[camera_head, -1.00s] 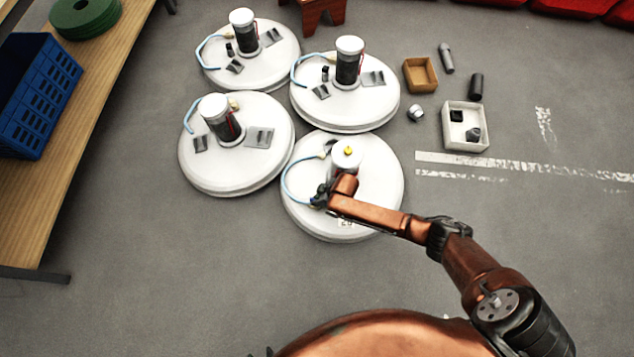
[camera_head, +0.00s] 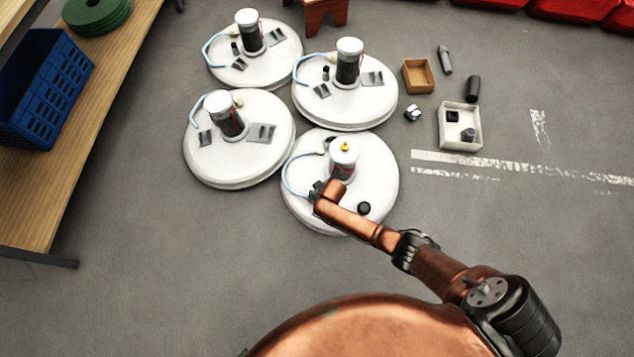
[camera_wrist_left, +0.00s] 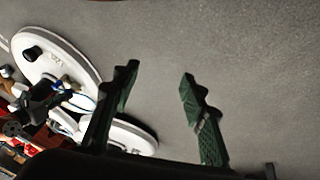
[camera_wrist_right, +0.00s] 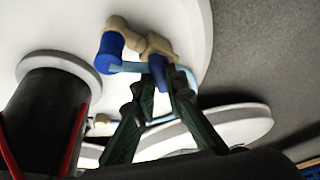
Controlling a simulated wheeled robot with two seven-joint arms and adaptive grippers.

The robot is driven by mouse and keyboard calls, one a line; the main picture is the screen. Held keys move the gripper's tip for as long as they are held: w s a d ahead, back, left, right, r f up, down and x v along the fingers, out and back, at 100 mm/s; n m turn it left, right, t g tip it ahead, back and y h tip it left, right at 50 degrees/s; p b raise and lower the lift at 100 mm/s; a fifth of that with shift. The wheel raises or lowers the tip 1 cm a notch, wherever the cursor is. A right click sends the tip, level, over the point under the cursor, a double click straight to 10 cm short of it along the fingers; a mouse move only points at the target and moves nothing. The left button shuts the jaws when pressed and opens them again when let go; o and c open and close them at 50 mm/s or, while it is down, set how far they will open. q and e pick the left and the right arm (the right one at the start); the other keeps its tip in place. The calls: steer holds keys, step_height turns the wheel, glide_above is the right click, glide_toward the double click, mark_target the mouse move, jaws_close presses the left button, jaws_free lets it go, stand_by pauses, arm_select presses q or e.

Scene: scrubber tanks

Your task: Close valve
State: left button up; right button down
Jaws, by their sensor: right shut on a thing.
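The valve (camera_wrist_right: 151,45) is a beige fitting with blue parts, on a white round tank lid in the right wrist view. My right gripper (camera_wrist_right: 163,84) is shut on its narrow blue handle (camera_wrist_right: 158,72). A wider blue cap (camera_wrist_right: 108,55) stands to the left, beside a light blue hose. In the head view my right gripper (camera_head: 316,190) is at the left side of the nearest tank (camera_head: 375,180), where it hides the valve. My left gripper (camera_wrist_left: 160,76) is open and empty in the left wrist view, over bare floor; it is not in the head view.
Three similar white tanks (camera_head: 238,160) stand behind and left. A dark cylinder with red lines (camera_wrist_right: 42,110) is close left of my right gripper. A wooden bench with a blue crate (camera_head: 45,90) is at left. Small boxes (camera_head: 460,142) lie at right; the floor there is mostly clear.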

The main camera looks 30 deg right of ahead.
steer(key=shift+a+m+h+p, duration=0.2)
steer(key=shift+m+h+p, duration=0.15)
steer(key=shift+m, duration=0.65)
steer(key=shift+m+h, duration=0.25)
steer(key=shift+m, duration=0.25)
steer(key=shift+f+m+h, duration=0.1)
steer(key=shift+m+h, duration=0.2)
steer(key=shift+m, duration=0.6)
steer(key=shift+a+m+h+b, duration=0.1)
steer(key=shift+m+h+b, duration=0.2)
steer(key=shift+m, duration=0.5)
steer(key=shift+m+h+b, duration=0.4)
steer(key=shift+m, duration=0.6)
arm_select(q)
steer(key=shift+w+d+f+t, duration=0.3)
steer(key=shift+w+d+f, duration=0.15)
steer(key=shift+f, duration=0.2)
arm_select(e)
steer(key=shift+m+g, duration=0.4)
steer(key=shift+m, duration=0.4)
arm_select(q)
steer(key=shift+w, duration=0.15)
arm_select(e)
steer(key=shift+h, duration=0.3)
steer(key=c, duration=2)
jaws_free()
steer(key=shift+w, duration=0.1)
steer(key=shift+o, duration=0.2)
